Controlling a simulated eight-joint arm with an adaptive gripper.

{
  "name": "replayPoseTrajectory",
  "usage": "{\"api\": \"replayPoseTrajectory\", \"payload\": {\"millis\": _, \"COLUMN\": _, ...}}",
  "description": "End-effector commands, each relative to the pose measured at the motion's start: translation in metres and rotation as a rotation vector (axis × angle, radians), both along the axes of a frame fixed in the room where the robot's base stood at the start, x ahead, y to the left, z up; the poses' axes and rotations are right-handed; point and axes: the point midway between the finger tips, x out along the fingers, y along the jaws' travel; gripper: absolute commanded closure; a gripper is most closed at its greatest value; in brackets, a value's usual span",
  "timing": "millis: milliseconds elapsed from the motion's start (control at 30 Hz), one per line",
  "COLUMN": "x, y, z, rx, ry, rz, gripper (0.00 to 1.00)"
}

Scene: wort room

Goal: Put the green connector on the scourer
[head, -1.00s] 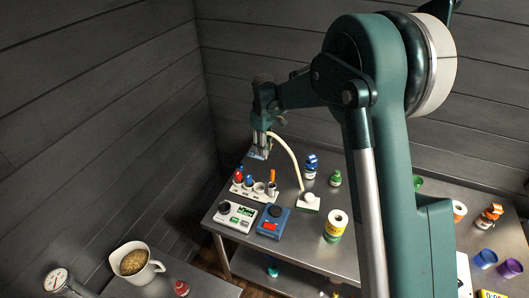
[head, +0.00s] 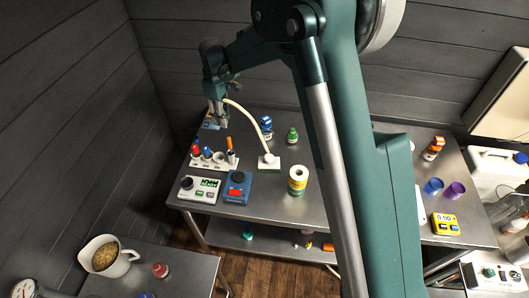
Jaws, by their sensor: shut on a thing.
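My gripper (head: 219,119) is over the back left of the steel table, fingers pointing down. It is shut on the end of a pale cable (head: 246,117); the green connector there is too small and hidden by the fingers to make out. The cable arcs down to a pale block with a green lower edge (head: 269,164) on the table; I cannot tell if this is the scourer or the cable's base. A flat blue-and-white piece (head: 209,122) lies at the back left corner, just left of the fingertips. I cannot tell the gap to the table.
A white rack (head: 226,164) with several items stands in front of my gripper. A white meter (head: 200,188) and a blue device (head: 238,186) are nearer. A blue-capped bottle (head: 266,127), a green bottle (head: 292,135) and a paper-roll-like cylinder (head: 298,181) stand right.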

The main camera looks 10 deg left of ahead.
Motion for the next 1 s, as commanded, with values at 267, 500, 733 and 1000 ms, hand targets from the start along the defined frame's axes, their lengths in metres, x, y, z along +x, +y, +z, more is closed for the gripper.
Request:
{"api": "replayPoseTrajectory", "payload": {"millis": 267, "x": -0.019, "y": -0.052, "z": 0.018, "rx": 0.000, "ry": 0.001, "rz": -0.014, "gripper": 0.89}}
{"api": "replayPoseTrajectory", "payload": {"millis": 500, "x": -0.041, "y": -0.100, "z": 0.032, "rx": 0.000, "ry": 0.001, "rz": -0.026, "gripper": 0.89}}
{"api": "replayPoseTrajectory", "payload": {"millis": 733, "x": -0.065, "y": -0.144, "z": 0.043, "rx": 0.000, "ry": 0.002, "rz": -0.038, "gripper": 0.89}}
{"api": "replayPoseTrajectory", "payload": {"millis": 1000, "x": -0.094, "y": -0.189, "z": 0.051, "rx": 0.000, "ry": 0.002, "rz": -0.050, "gripper": 0.89}}
